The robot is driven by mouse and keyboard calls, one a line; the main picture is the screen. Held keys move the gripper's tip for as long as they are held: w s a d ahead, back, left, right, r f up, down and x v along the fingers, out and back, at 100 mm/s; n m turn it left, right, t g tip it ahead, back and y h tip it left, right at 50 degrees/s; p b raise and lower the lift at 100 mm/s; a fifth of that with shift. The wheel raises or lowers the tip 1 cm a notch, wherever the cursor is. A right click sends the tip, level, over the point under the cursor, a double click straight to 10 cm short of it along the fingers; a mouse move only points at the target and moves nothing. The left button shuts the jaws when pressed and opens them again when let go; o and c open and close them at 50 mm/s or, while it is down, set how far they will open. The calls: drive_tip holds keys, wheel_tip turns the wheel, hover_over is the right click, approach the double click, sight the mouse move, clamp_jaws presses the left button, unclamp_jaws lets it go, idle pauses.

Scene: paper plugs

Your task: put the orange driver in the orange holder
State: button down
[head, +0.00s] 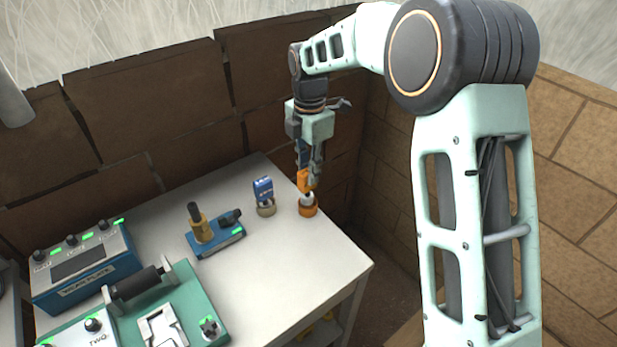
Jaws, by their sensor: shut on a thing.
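The orange driver (303,180) is held in my gripper (309,178), which points down at the back right of the table. The gripper is shut on it, and its fingers cover part of the driver. The orange holder (308,211), a small round cup with a pale upper part, stands on the table right below. The driver's lower end is at or just above the holder's top; I cannot tell whether its tip is inside.
A blue driver (263,187) stands in a tan holder (266,209) just left. A blue device with a brass post (201,224), a blue control box (83,268) and a green roller machine (190,290) stand further left. The white table (290,270) is clear in front.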

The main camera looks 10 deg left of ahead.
drive_tip(key=shift+w+f, duration=0.25)
drive_tip(key=shift+f, duration=1.5)
drive_tip(key=shift+f, duration=0.1)
drive_tip(key=shift+f, duration=0.15)
drive_tip(key=c, duration=1.7)
unclamp_jaws()
drive_tip(key=shift+c, duration=0.2)
wheel_tip(320, 180, up, 12)
drive_tip(key=shift+d+r, duration=0.1)
drive_tip(key=shift+r, duration=0.15)
